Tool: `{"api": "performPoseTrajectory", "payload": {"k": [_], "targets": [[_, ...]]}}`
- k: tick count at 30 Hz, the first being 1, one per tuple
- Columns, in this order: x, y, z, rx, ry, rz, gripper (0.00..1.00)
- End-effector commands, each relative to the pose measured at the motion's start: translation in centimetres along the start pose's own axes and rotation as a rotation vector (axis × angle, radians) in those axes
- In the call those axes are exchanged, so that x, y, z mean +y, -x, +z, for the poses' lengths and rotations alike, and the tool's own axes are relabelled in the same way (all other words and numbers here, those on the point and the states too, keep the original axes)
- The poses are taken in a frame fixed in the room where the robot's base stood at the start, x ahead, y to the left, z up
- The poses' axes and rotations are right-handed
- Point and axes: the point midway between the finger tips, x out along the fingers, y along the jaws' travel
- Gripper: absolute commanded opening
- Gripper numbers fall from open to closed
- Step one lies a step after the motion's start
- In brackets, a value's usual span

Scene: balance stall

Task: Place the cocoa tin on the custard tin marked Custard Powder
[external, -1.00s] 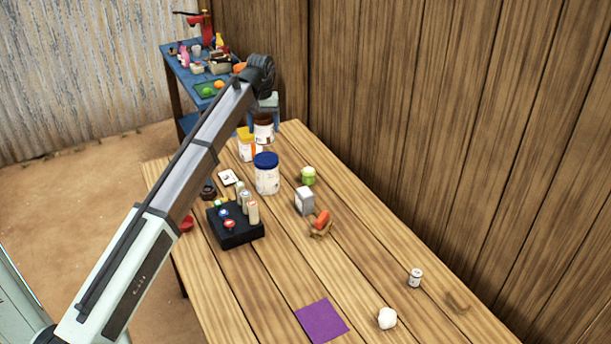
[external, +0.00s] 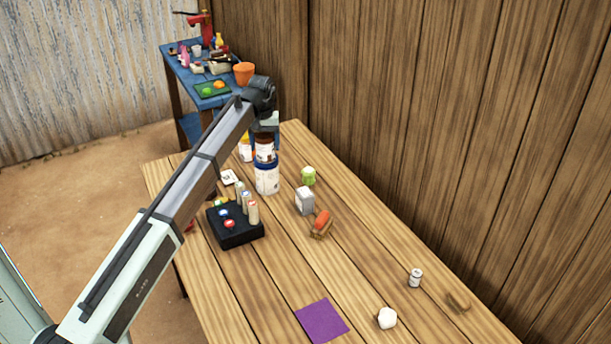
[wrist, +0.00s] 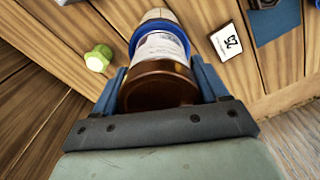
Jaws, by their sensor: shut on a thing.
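The cocoa tin, brown with a pale label (external: 265,149), is gripped between the blue fingers of my gripper (wrist: 160,84); its brown end (wrist: 158,92) faces the wrist camera. It is upright, directly over a white tin with a blue lid (external: 267,181), which also shows beyond it in the wrist view (wrist: 160,30). I cannot tell whether the cocoa tin touches the blue lid or hangs just above it. A yellow-and-white tin (external: 246,150) stands behind, partly hidden. The tin labels are too small to read.
A black block with several small bottles (external: 236,233) stands in front of the tins. A white card (wrist: 226,42), a green jar (external: 308,176) and a grey box (external: 304,201) are close by.

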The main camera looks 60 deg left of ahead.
Motion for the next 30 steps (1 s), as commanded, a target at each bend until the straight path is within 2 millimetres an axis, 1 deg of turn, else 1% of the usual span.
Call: {"api": "performPoseTrajectory", "payload": {"k": [1, 6, 9, 16, 19, 23, 30], "targets": [[0.0, -0.1, 0.0, 0.000, 0.000, 0.000, 0.75], [0.0, -0.1, 0.0, 0.000, 0.000, 0.000, 0.91], [0.0, -0.1, 0.0, 0.000, 0.000, 0.000, 0.99], [0.0, 0.0, 0.0, 0.000, 0.000, 0.000, 0.99], [0.0, 0.5, 0.0, 0.000, 0.000, 0.000, 0.99], [0.0, 1.9, -0.1, 0.001, 0.000, 0.000, 0.99], [0.1, 6.5, -0.1, 0.002, 0.000, 0.001, 0.99]]}}
